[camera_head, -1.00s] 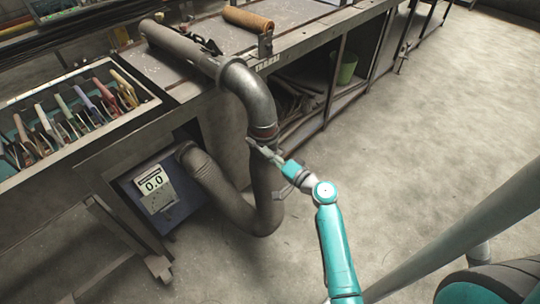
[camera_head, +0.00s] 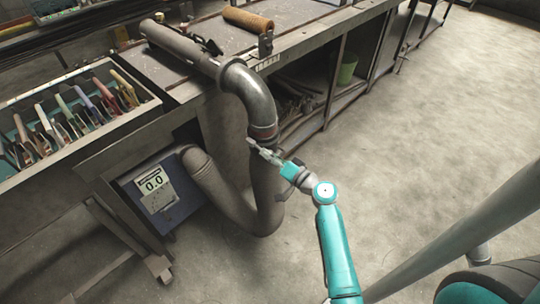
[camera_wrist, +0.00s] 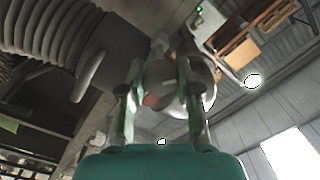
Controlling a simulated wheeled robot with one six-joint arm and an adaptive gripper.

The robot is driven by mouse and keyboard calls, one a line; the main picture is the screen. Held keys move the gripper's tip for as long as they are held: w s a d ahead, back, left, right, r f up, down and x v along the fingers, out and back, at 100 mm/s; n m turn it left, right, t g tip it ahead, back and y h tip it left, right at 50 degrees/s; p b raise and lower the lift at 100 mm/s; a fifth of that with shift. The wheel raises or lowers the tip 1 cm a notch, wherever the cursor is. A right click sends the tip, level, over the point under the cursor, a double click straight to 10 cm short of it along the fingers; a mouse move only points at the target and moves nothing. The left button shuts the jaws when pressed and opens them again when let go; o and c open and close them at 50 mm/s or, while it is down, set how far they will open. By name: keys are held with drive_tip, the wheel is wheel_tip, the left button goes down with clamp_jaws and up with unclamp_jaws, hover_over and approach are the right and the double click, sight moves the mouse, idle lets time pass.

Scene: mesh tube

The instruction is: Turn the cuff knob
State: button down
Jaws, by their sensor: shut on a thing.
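A grey metal elbow pipe (camera_head: 248,88) comes off the bench edge and bends down to a cuff (camera_head: 264,131) with a reddish band. A grey flexible hose (camera_head: 266,205) hangs below the cuff and loops to a blue box; its ribs show large in the wrist view (camera_wrist: 55,28). My gripper (camera_head: 258,147) is at the lower front of the cuff. In the wrist view, my two fingers stand on either side of a small rounded grey knob (camera_wrist: 160,83) with a reddish patch and are shut on it. The fingers hide the knob in the head view.
The blue box (camera_head: 165,192) with a display reading 0.0 stands under the bench, left of the hose. A rack of coloured-handled tools (camera_head: 70,115) is at the left. An orange-brown roll (camera_head: 248,20) lies on the bench (camera_head: 290,35).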

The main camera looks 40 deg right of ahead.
drive_tip(key=c, duration=0.8)
unclamp_jaws()
drive_tip(key=s, duration=1.2)
drive_tip(key=shift+d, duration=0.2)
drive_tip(key=shift+f, duration=0.1)
